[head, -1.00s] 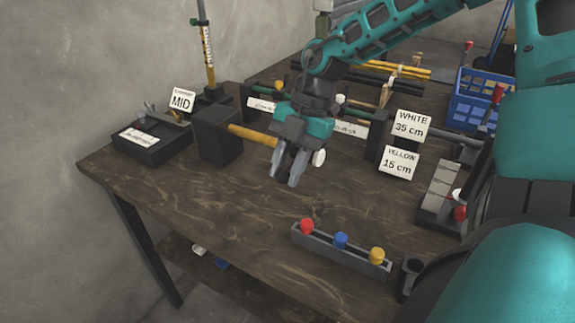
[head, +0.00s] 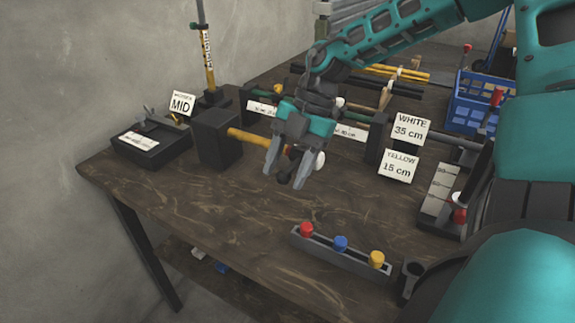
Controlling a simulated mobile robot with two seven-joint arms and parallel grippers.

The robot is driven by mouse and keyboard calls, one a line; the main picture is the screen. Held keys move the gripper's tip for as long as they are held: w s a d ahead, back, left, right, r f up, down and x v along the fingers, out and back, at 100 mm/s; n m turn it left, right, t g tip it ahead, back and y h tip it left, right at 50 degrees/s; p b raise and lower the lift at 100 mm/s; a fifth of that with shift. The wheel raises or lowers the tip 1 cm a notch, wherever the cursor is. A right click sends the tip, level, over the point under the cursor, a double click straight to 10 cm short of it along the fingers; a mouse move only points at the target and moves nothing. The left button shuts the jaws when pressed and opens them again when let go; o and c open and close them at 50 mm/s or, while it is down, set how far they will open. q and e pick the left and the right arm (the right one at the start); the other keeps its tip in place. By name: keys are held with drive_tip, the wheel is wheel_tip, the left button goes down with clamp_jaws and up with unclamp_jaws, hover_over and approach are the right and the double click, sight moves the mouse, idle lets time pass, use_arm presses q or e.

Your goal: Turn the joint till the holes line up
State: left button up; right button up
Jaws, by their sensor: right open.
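A yellow rod (head: 245,134) sticks out to the right from a black block (head: 216,138) on the bench. My right gripper (head: 285,182) hangs at the rod's right end, pointing down, with its fingers spread. A white round knob (head: 319,160) shows just right of the fingers. The gripper hides the middle of the joint, and no holes can be made out. My left gripper is not in view.
Cards reading WHITE 35 cm (head: 410,127) and YELLOW 15 cm (head: 398,166) stand to the right. A grey rack (head: 340,256) with red, blue and yellow pegs lies in front. A blue crate (head: 470,108) is at the back right. The front left bench top is bare.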

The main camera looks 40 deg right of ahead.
use_arm(q)
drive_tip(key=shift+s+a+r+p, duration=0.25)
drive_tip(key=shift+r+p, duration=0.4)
drive_tip(key=shift+p, duration=0.55)
use_arm(e)
drive_tip(key=v, duration=1.3)
drive_tip(key=shift+a, duration=0.1)
